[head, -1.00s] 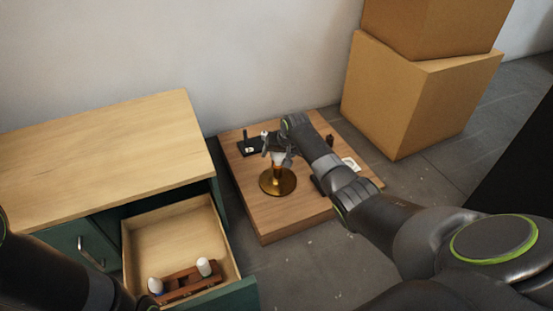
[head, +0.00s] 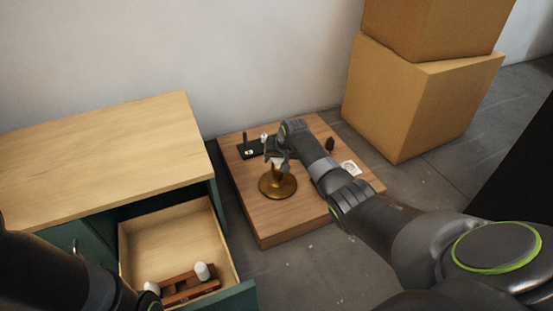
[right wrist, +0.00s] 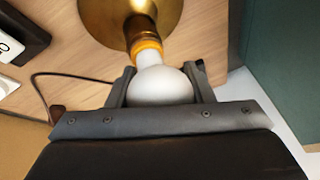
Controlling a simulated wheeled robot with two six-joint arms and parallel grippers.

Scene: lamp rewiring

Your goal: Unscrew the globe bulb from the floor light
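The floor light has a round brass base (head: 278,186) and stands upright on a low wooden platform (head: 285,214). In the right wrist view its brass base (right wrist: 100,20) leads to an amber collar, a white neck and the white globe bulb (right wrist: 162,86). My right gripper (head: 277,152) is at the top of the light. In the right wrist view its two fingers (right wrist: 160,88) sit against both sides of the globe and look shut on it. In the head view the gripper hides most of the bulb. My left arm is at the lower left; its gripper barely shows.
An open drawer (head: 170,240) of the green cabinet (head: 110,135) holds a brown rack (head: 188,287) with white bulbs. A black device (head: 250,152), a dark plug (head: 329,144) and a white card (head: 350,168) lie on the platform. Cardboard boxes (head: 400,100) stand at right.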

